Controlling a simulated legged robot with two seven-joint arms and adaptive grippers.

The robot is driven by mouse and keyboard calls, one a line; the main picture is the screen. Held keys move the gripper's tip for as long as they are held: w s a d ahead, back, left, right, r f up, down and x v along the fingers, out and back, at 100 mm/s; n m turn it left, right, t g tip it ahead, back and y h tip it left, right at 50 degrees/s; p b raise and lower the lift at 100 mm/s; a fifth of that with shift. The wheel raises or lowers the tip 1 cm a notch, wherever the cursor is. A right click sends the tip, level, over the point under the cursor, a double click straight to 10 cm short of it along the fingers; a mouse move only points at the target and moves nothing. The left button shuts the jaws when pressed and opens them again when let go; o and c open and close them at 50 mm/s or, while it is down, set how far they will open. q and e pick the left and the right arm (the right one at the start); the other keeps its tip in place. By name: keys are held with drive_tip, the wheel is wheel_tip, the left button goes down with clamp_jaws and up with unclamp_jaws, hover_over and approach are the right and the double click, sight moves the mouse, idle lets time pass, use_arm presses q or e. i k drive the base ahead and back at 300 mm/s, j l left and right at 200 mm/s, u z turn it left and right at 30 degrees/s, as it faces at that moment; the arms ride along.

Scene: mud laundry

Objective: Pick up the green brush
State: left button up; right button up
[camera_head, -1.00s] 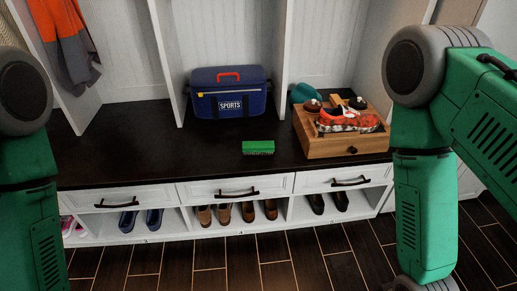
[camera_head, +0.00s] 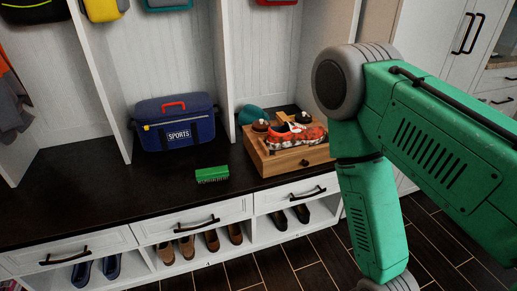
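The green brush (camera_head: 212,174) lies on the dark bench top (camera_head: 110,205), near its front edge, with its bristles toward me. It is in front of the blue sports bag and left of the wooden box. Nothing touches it from above. My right arm shows at the right of the view, bent with its lower part hanging down, but its gripper is outside the frame. My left arm and gripper are not in view.
A blue sports bag (camera_head: 177,133) stands in a cubby behind the brush. A wooden box (camera_head: 300,160) holding shoes and other items sits to the right. White drawers (camera_head: 190,222) with dark handles and shoe cubbies are below. The bench is clear left of the brush.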

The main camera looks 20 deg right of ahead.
sight(205, 173)
drive_tip(key=i+l+u, duration=0.2)
drive_tip(key=u, duration=0.15)
drive_tip(key=i+l+u, duration=0.7)
drive_tip(key=k, duration=0.05)
